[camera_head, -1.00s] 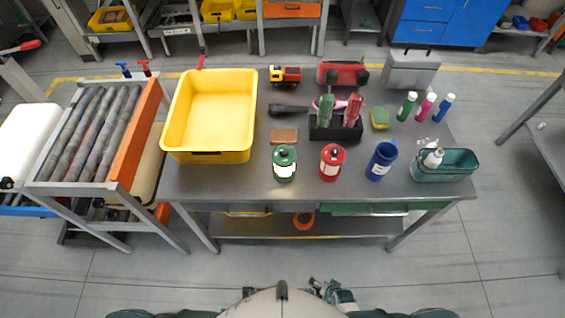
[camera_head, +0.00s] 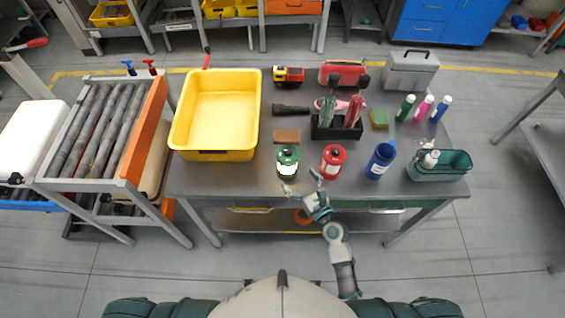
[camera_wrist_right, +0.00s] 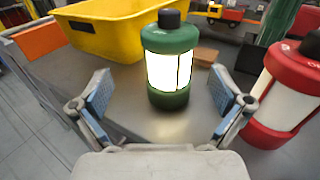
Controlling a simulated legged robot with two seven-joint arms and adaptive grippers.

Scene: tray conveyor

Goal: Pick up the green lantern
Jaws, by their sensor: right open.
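The green lantern (camera_head: 287,161) stands upright near the front edge of the table, with a black cap and a bright white glowing middle. It also shows in the right wrist view (camera_wrist_right: 170,62), beyond and between the two fingers. My right gripper (camera_head: 303,184) is open and empty just in front of the lantern; in the wrist view the gripper (camera_wrist_right: 160,98) has its blue-padded fingers spread wide, apart from the lantern. The red lantern (camera_head: 333,160) stands to the right, close to the right finger in the wrist view (camera_wrist_right: 285,90). My left gripper is not in view.
A yellow bin (camera_head: 177,139) stands at the left of the table (camera_head: 235,182). A brown block (camera_head: 286,136) lies behind the green lantern. A blue container (camera_head: 380,160) and a green basket (camera_head: 440,174) stand to the right. A roller conveyor (camera_head: 122,155) is left of the table.

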